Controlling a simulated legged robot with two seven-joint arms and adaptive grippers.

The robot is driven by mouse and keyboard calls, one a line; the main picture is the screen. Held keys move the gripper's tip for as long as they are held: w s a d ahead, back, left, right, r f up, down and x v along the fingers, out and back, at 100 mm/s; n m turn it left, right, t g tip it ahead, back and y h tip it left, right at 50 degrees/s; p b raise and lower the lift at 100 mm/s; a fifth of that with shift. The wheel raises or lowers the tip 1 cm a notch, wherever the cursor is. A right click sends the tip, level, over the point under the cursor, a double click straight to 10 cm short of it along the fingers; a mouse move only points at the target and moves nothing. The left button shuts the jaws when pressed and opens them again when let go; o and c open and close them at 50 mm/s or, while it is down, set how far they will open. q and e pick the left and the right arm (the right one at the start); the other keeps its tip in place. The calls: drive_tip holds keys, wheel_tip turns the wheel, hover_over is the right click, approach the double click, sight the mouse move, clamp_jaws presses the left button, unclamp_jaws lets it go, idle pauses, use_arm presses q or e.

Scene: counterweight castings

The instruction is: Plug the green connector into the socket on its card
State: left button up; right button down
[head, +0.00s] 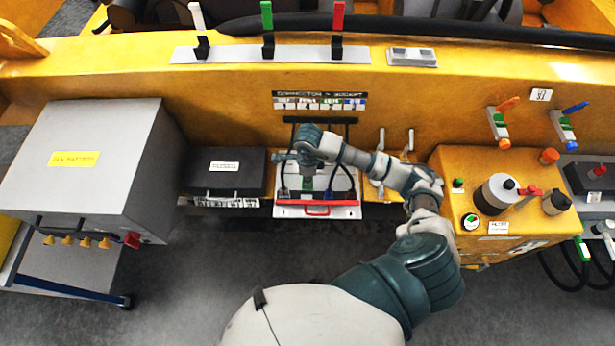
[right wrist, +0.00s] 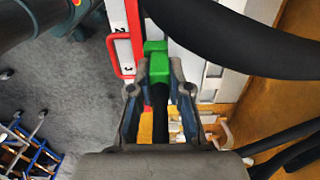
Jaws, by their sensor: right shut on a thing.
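My right gripper (head: 307,176) is over the white socket board (head: 290,212) at the foot of the yellow wall. In the right wrist view my right gripper (right wrist: 160,76) is shut on the green connector (right wrist: 157,62), with its green end beyond the fingertips and a dark cable between the fingers. The green connector (head: 308,184) also shows below the hand in the head view. A blue connector (head: 329,194) is to its right. The card (head: 320,100) is on the wall above; its small print is not readable. Sockets are mostly hidden. My left gripper is not in view.
The board has a red handle (head: 317,210) at its front. A black case (head: 222,170) and a grey cabinet (head: 85,150) stand left. A yellow cabinet with knobs (head: 495,240) stands right. A thick black cable (right wrist: 235,35) passes close by the gripper.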

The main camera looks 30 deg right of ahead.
drive_tip(key=shift+a+b, duration=0.1)
drive_tip(key=shift+b, duration=0.2)
drive_tip(key=shift+a+f+b, duration=0.3)
drive_tip(key=shift+f+b, duration=0.3)
drive_tip(key=shift+f, duration=0.1)
wheel_tip(320, 180, down, 3)
drive_tip(key=shift+a+r+b, duration=0.1)
drive_tip(key=shift+r+b, duration=0.1)
drive_tip(key=shift+b, duration=0.95)
drive_tip(key=shift+f+b, duration=0.6)
drive_tip(key=shift+f, duration=0.05)
drive_tip(key=shift+d+f, duration=0.2)
drive_tip(key=shift+d, duration=0.2)
drive_tip(key=shift+a, duration=0.3)
drive_tip(key=shift+s+d, duration=0.1)
drive_tip(key=shift+d, duration=0.2)
drive_tip(key=shift+a+b, duration=0.15)
drive_tip(key=shift+b, duration=0.15)
